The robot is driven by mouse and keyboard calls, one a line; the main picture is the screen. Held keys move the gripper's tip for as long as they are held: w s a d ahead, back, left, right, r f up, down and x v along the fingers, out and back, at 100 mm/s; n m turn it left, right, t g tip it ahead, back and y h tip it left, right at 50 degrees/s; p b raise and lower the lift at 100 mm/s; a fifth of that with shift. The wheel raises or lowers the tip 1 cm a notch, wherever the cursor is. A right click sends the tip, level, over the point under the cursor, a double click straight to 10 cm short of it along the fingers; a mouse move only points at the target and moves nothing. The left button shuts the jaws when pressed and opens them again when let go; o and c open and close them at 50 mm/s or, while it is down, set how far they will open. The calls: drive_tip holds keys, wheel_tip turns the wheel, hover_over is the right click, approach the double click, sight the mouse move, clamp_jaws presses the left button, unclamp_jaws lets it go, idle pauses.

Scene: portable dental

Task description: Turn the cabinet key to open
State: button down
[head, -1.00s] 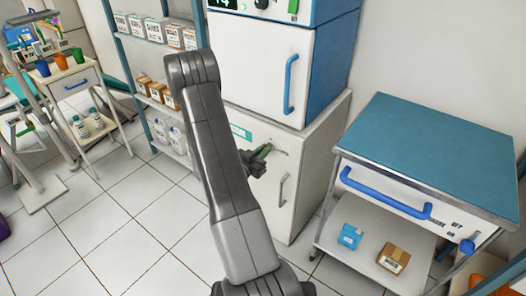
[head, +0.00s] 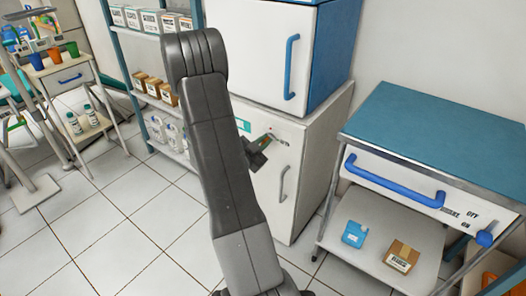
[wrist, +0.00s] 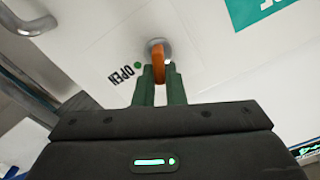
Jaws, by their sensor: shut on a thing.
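The white cabinet (head: 309,160) has its door closed, with a grey vertical handle (head: 283,184). The orange key (wrist: 158,64) sits in a round metal lock (wrist: 155,46) on the cabinet front. A green dot and the word OPEN (wrist: 125,74) are printed just left of the lock in the wrist view. My gripper (wrist: 159,79) has its green fingers on both sides of the key and is shut on it. In the head view my gripper (head: 265,141) is at the upper part of the cabinet front, partly hidden by my arm.
A white and blue unit (head: 262,50) with a blue handle stands on the cabinet. A blue-topped cart (head: 430,135) stands close on the right. A shelf rack (head: 122,45) with boxes stands behind on the left. Tiled floor (head: 130,220) is clear at left front.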

drive_tip(key=m+b, duration=0.3)
drive_tip(key=b, duration=0.1)
drive_tip(key=m+b, duration=0.3)
drive_tip(key=f+m+b, duration=0.1)
drive_tip(key=m+b, duration=0.2)
drive_tip(key=b, duration=0.1)
drive_tip(key=shift+s+d+m+b, duration=0.25)
drive_tip(key=shift+m+b, duration=0.1)
drive_tip(key=shift+m, duration=0.05)
drive_tip(key=shift+f+m, duration=0.1)
drive_tip(key=shift+m, duration=1.3)
drive_tip(key=c, duration=1.5)
unclamp_jaws()
